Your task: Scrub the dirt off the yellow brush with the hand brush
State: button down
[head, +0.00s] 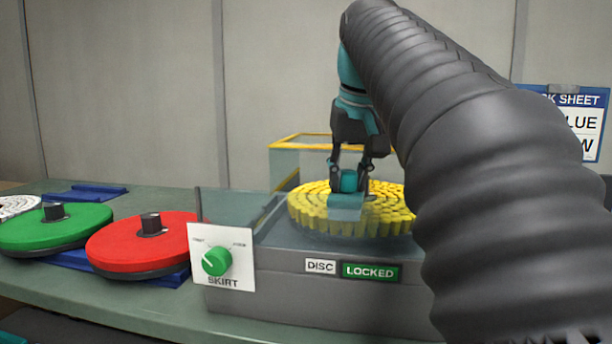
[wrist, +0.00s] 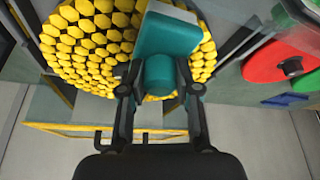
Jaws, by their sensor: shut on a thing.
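The yellow brush (head: 310,207) is a round disc of yellow bristle tufts, lying on a grey machine with its bristles up. It also fills the upper left of the wrist view (wrist: 85,50). My gripper (head: 350,178) is shut on the teal hand brush (head: 345,207), gripping its rounded handle. In the wrist view the hand brush (wrist: 160,45) lies over the right part of the yellow brush. The hand brush is at the bristle tops; I cannot tell whether it touches. No dirt can be made out on the visible tufts.
The machine (head: 300,285) carries a "DISC LOCKED" sign (head: 370,271) and a green "SKIRT" knob (head: 216,261). A clear yellow-edged guard (head: 300,142) stands behind. Red (head: 140,240) and green (head: 55,228) discs sit on the bench at left. My arm hides the right side.

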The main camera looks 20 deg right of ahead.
jog(key=shift+s+d+r, duration=0.1)
jog(key=shift+s+d, duration=0.1)
jog(key=shift+d, duration=0.7)
jog(key=shift+s+d, duration=0.15)
jog(key=shift+d, duration=0.75)
jog(key=shift+s+d, duration=0.2)
jog(key=shift+d, duration=0.7)
jog(key=shift+s+d, duration=0.15)
jog(key=shift+d, duration=0.75)
jog(key=shift+s+d, duration=0.15)
jog(key=shift+d, duration=0.8)
jog(key=shift+s+d, duration=0.15)
jog(key=shift+d, duration=0.75)
jog(key=shift+f, duration=0.2)
jog(key=shift+a, duration=0.1)
jog(key=shift+a, duration=0.15)
jog(key=shift+w+a+r, duration=0.1)
jog(key=shift+w+a, duration=0.1)
jog(key=shift+a, duration=0.95)
jog(key=shift+w+a+r, duration=0.1)
jog(key=shift+w+a, duration=0.15)
jog(key=shift+a, duration=0.9)
jog(key=shift+w+a, duration=0.2)
jog(key=shift+a, duration=0.95)
jog(key=shift+w+a+f, duration=0.1)
jog(key=shift+w+a, duration=0.05)
jog(key=shift+a, duration=0.75)
jog(key=shift+w+a+f, duration=0.1)
jog(key=shift+w+a, duration=0.05)
jog(key=shift+a, duration=0.75)
